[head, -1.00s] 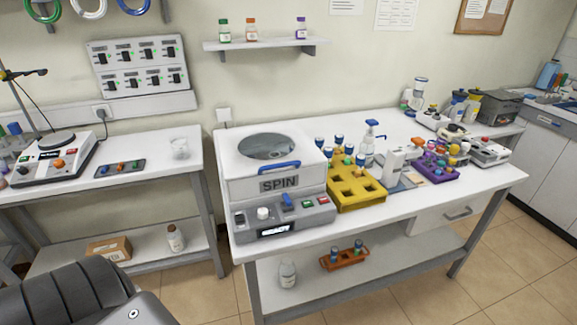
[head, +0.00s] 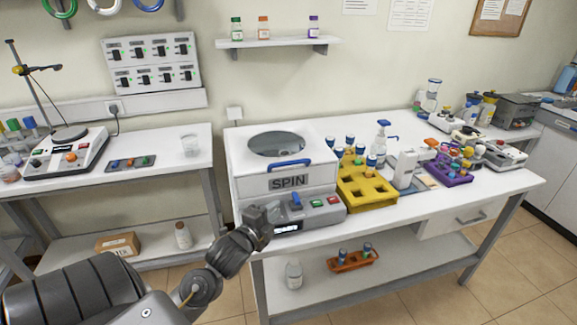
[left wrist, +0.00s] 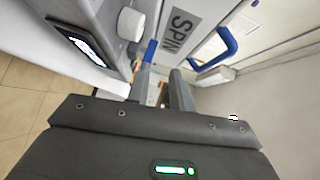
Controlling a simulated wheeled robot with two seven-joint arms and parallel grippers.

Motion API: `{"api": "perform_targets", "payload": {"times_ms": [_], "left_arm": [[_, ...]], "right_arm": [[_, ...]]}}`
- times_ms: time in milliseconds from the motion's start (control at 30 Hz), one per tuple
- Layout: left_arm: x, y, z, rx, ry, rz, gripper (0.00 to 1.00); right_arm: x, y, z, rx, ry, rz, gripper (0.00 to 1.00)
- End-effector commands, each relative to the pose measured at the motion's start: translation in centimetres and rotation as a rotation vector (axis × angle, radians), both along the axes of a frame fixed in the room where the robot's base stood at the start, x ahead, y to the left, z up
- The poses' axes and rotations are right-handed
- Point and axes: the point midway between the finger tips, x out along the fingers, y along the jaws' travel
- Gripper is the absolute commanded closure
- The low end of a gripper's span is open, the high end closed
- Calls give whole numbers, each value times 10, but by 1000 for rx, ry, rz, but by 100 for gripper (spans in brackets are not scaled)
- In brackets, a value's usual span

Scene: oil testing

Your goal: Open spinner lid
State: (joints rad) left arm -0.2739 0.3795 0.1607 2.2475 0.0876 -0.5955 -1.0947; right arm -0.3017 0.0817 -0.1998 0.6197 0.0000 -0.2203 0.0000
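The white spinner (head: 284,184) with its SPIN label stands at the left end of the middle table. Its lid (head: 322,151) lies flat and shut on top, with a round dark window and a blue handle (head: 290,163) at the front edge. My left gripper (head: 268,211) is in front of the spinner's control panel, below the handle, and hides the white knob. In the left wrist view the fingers (left wrist: 161,88) are parted with nothing between them. The blue handle (left wrist: 217,50) is ahead, apart from the fingers. My right gripper is not in view.
The panel has a blue lever (head: 296,199), a lit display (head: 287,228) and green and red buttons. A yellow rack (head: 368,190) with blue-capped tubes stands close to the spinner's right. Air above the lid is clear below the wall shelf (head: 275,43).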

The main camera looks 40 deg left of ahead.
Motion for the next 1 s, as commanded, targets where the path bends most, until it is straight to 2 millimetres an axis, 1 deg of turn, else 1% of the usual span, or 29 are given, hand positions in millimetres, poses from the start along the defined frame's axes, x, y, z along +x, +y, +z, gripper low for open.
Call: {"api": "perform_targets", "payload": {"times_ms": [33,100,200,233,300,400,533,667,800,1000], "left_arm": [[4,5,22,73,-53,-8,78],[6,12,48,172,-117,-14,78],[7,16,71,260,-172,-15,78],[7,16,75,274,-180,-15,78],[7,17,79,290,-190,-15,78],[10,17,80,291,-190,-14,78],[22,19,83,289,-190,-14,78],[44,24,87,287,-190,-12,78],[70,28,90,286,-190,-13,78],[100,33,92,287,-188,-14,78]], "right_arm": [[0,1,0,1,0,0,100],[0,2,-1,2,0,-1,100],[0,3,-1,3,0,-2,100],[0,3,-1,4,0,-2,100],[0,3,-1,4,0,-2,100],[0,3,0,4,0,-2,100],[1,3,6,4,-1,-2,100],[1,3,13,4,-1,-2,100],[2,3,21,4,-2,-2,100],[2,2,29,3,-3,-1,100]]}}
